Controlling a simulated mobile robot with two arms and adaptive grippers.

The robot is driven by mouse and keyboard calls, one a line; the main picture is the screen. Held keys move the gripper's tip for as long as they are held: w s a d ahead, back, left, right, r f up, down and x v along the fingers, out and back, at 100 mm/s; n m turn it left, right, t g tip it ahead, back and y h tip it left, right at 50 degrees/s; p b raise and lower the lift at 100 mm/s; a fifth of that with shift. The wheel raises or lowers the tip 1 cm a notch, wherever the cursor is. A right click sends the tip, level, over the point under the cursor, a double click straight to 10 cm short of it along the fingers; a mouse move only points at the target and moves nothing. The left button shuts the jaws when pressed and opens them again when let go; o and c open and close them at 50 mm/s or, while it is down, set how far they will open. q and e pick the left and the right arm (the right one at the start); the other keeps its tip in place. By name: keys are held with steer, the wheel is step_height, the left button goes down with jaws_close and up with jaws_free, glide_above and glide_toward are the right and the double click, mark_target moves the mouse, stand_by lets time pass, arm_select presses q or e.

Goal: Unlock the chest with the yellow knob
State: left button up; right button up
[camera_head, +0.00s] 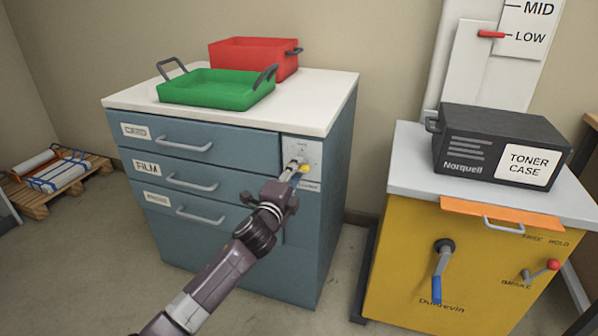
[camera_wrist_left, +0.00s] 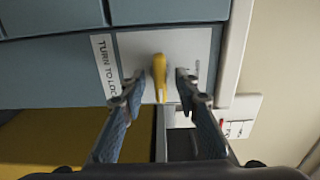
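The chest (camera_head: 230,235) is a blue-grey drawer unit with a white top. In the head view the knob (camera_head: 304,168) is partly hidden by my gripper. My left gripper (camera_head: 295,172) is at the plate at the upper right of the chest's front. In the left wrist view its two fingers (camera_wrist_left: 160,86) stand apart on either side of the knob, with a visible gap on each side. My right gripper is in neither view.
A green tray (camera_head: 215,97) and a red bin (camera_head: 252,50) stand on the chest. To the right, a yellow cabinet (camera_head: 400,275) carries a black toner case (camera_head: 470,135). A pallet (camera_head: 40,200) with rolls lies at the left. Bare floor shows between chest and cabinet.

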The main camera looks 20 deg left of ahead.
arm_select(q)
steer(key=shift+w, duration=1)
jaws_close()
